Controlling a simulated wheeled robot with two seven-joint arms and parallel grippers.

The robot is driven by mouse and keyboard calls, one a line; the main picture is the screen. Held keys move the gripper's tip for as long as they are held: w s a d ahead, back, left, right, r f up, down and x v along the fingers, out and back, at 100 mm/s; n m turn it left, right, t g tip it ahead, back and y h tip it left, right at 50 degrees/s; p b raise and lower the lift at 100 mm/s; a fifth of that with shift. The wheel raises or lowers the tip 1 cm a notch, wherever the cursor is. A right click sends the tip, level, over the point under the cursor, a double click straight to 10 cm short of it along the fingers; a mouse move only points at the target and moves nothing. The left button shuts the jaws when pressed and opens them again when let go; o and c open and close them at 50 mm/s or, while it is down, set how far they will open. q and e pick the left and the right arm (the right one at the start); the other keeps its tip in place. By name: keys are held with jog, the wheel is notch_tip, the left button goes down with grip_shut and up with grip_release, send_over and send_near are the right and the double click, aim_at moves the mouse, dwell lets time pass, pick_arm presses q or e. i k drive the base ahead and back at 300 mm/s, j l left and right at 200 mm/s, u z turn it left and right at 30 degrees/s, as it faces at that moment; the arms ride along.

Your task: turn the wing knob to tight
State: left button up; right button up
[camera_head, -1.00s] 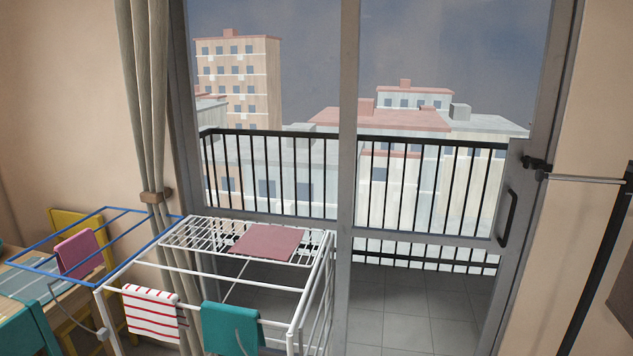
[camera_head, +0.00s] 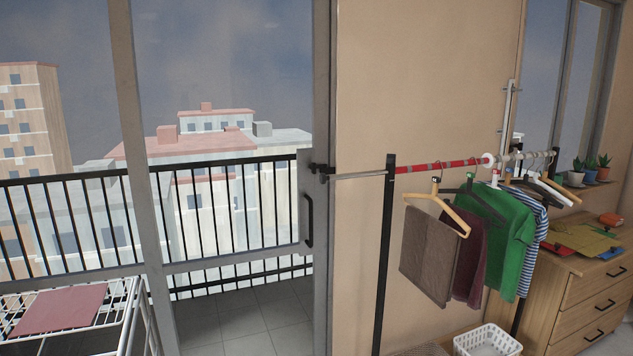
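No part clearly shows as a wing knob at this size. A white round collar (camera_head: 488,160) sits on the clothes rail where its red section (camera_head: 435,166) ends and a grey section (camera_head: 525,156) goes on to the right. A black fitting (camera_head: 320,171) shows at the left end of the rail's thin silver rod (camera_head: 358,175), by the balcony door frame; I cannot tell its exact shape or setting. Neither of my grippers is in view.
Trousers (camera_head: 430,255), a green shirt (camera_head: 508,238) and other clothes hang from the rail on its black post (camera_head: 387,260). A white basket (camera_head: 487,341) is below, a wooden dresser (camera_head: 580,295) at right, and a white drying rack (camera_head: 130,300) at lower left.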

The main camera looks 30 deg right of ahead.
aim_at(390, 158)
jog(key=z, duration=1.9)
